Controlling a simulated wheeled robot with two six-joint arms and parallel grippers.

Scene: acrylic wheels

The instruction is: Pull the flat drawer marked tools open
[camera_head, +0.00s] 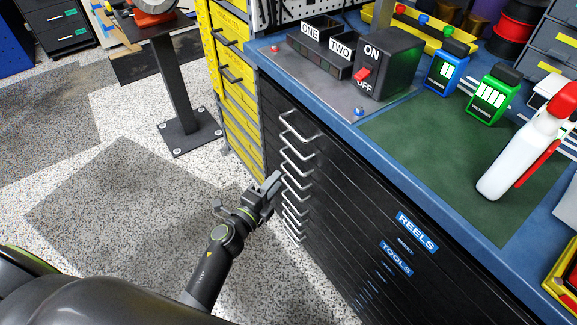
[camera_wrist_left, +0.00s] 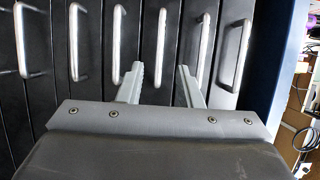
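The black drawer cabinet (camera_head: 345,195) stands under the blue bench, with a column of silver bar handles (camera_head: 297,152) along its left side. The TOOLS label (camera_head: 396,258) is white on blue, below the REELS label (camera_head: 416,232). Which handle belongs to the TOOLS drawer is hard to trace. The drawers look closed. My left gripper (camera_head: 273,187) is just in front of the handle column. In the left wrist view its two fingers (camera_wrist_left: 162,82) are apart, with one handle (camera_wrist_left: 160,48) lined up in the gap beyond them. Contact is not visible. My right gripper is not in view.
A yellow drawer unit (camera_head: 235,85) stands left of the cabinet. A switch box (camera_head: 393,62), a green mat (camera_head: 425,150) and a spray bottle (camera_head: 520,150) are on the bench. The speckled floor (camera_head: 125,215) before the drawers is clear.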

